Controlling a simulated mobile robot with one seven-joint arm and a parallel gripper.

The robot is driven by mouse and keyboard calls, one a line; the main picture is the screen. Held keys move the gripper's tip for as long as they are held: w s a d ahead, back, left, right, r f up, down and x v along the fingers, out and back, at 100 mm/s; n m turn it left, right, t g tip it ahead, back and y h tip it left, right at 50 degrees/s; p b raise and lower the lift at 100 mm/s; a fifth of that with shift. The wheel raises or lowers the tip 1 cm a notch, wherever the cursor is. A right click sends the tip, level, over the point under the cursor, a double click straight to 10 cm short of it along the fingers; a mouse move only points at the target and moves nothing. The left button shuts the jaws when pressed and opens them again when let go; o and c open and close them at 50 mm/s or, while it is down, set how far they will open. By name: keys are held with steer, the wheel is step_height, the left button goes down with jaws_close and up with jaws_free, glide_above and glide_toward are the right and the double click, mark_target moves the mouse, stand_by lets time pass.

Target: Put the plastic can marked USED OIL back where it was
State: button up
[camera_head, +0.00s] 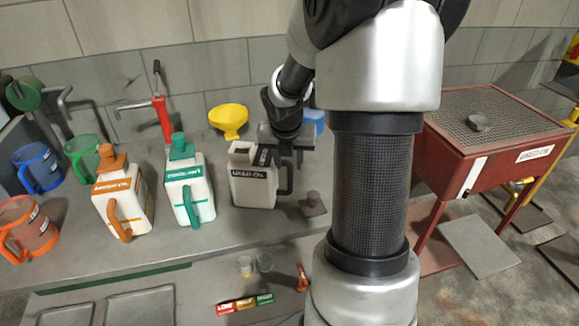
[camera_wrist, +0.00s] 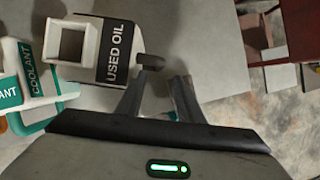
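The white plastic can marked USED OIL (camera_head: 253,188) stands upright on the grey bench, with a dark handle (camera_head: 286,180) on its right side. In the wrist view the can (camera_wrist: 88,48) is at upper left, its square mouth open and its dark label readable. My gripper (camera_head: 291,150) is at the top right of the can, above the handle. In the wrist view its two fingers (camera_wrist: 164,80) are apart with nothing seen between them. The dark handle end (camera_wrist: 150,62) lies just beyond the left fingertip; whether they touch I cannot tell.
A teal-marked coolant jug (camera_head: 190,190) and an orange-marked jug (camera_head: 122,205) stand left of the can. A yellow funnel (camera_head: 228,118) is behind it. A small grey post on a plate (camera_head: 313,203) is at right. A red USED OIL drain tank (camera_head: 495,135) stands off the bench.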

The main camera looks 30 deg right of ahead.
steer(key=shift+v, duration=1.7)
